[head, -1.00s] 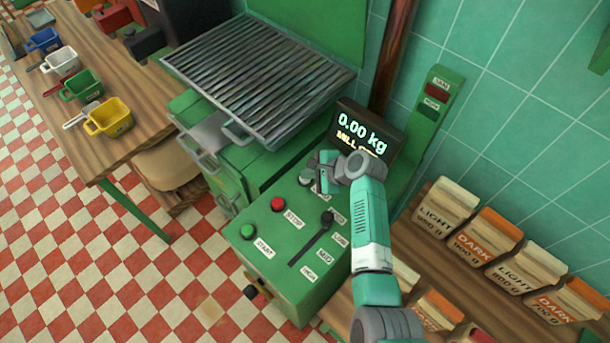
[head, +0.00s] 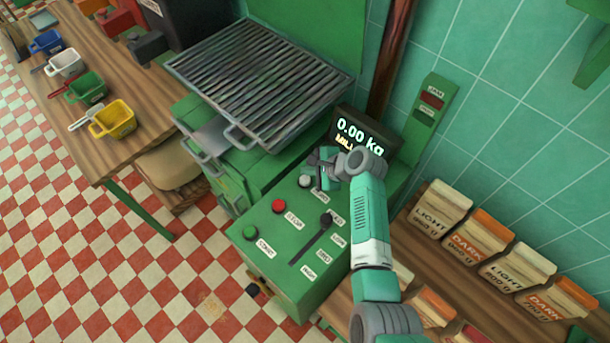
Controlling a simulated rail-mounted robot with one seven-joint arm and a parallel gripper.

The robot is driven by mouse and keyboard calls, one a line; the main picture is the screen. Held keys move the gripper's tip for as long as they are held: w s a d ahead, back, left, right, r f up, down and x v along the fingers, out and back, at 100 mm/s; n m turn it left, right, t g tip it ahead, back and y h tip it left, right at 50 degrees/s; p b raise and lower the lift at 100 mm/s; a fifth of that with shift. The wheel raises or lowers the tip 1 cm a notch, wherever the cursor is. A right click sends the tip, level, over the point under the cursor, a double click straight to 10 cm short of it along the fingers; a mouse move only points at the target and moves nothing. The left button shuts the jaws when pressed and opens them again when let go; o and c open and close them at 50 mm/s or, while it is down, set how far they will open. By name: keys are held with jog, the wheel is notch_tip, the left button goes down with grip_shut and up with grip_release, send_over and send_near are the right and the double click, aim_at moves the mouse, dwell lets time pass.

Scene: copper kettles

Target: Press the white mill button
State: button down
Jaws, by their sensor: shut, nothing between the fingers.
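The white mill button (head: 305,181) is a small pale round knob on the sloping top of the green control box (head: 270,250), at the end nearest the display. My gripper (head: 322,183) is shut and empty just to the right of the button, pointing down at the panel. From this view I cannot tell whether its tips touch the panel or hover above it. The label beside the button is partly covered by the fingers. The display (head: 352,132) reads 0.00 kg, and its second line is partly hidden by my wrist.
The panel also holds a red button (head: 279,206), a green button (head: 250,232) and a black slider lever (head: 326,219). A slatted metal grate (head: 255,80) stands behind. Several labelled bags (head: 475,232) stand at right. Coloured scoops (head: 114,119) sit on the left table.

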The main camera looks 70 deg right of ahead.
aim_at(309, 181)
notch_tip(309, 181, up, 4)
jog(key=p, duration=0.2)
jog(key=shift+f+p, duration=0.25)
jog(key=shift+p, duration=0.1)
jog(key=shift+f, duration=0.1)
dwell(0.3)
